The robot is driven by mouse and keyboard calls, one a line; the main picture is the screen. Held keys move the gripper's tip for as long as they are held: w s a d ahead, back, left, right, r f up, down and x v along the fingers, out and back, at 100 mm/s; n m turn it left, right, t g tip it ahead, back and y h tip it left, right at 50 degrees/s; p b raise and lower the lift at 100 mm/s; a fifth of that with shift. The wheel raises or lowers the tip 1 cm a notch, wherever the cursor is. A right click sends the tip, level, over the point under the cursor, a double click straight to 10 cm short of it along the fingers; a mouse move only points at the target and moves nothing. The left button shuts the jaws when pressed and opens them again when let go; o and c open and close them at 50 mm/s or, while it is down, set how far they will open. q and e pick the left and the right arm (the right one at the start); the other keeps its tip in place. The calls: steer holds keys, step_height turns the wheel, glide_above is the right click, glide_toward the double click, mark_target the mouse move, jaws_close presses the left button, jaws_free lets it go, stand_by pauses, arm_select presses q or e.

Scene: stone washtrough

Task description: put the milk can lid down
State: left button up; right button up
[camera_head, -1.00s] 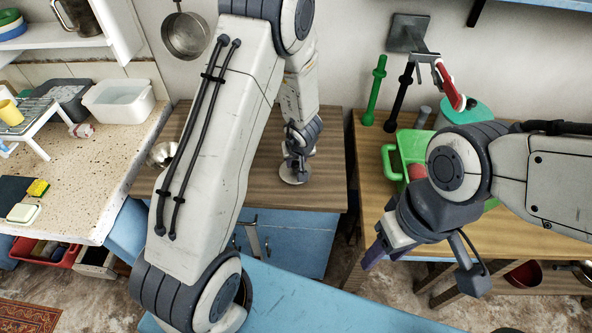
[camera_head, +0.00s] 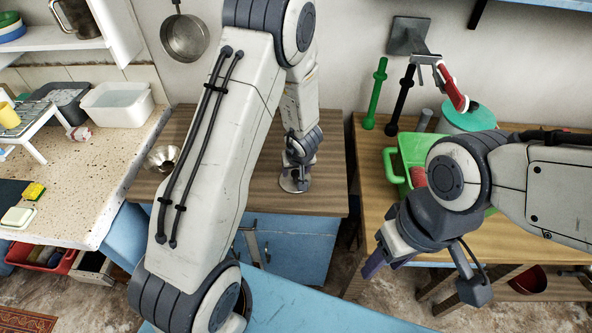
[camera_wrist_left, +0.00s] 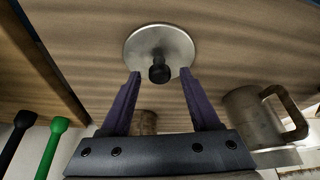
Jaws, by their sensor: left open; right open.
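The milk can lid (camera_head: 290,185) is a round grey metal disc lying flat on the brown wooden worktop. In the left wrist view the lid (camera_wrist_left: 143,42) shows a black knob (camera_wrist_left: 159,72) at its centre. My left gripper (camera_head: 296,172) is just above the lid. In the left wrist view its purple fingers (camera_wrist_left: 160,75) are spread, one on either side of the knob, with gaps between. My right gripper (camera_head: 420,278) is open and empty, in front of the right-hand table.
A grey metal mug-like vessel (camera_wrist_left: 250,118) stands near the lid. A green crate (camera_head: 411,148) and a teal-topped container (camera_head: 470,118) stand on the right table. The worktop right of the lid is clear.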

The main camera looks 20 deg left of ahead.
arm_select(q)
steer(key=p+v, duration=0.7)
steer(key=v, duration=0.5)
steer(key=s+d+r+m+h, duration=0.35)
steer(key=d+r, duration=0.25)
steer(key=d, duration=0.3)
steer(key=s+d+r+m+h, duration=0.3)
steer(key=s+d+r, duration=0.15)
steer(key=d, duration=0.35)
steer(key=s+a+r+m+g+y, duration=0.1)
steer(key=s+a+r+m+g, duration=0.1)
steer(key=s, duration=0.6)
steer(key=s+a+r+m+g+y, duration=0.2)
steer(key=s+r+m, duration=0.2)
steer(key=s, duration=0.4)
steer(key=shift+s+m, duration=0.4)
steer(key=shift+m, duration=0.05)
steer(key=shift+r, duration=0.15)
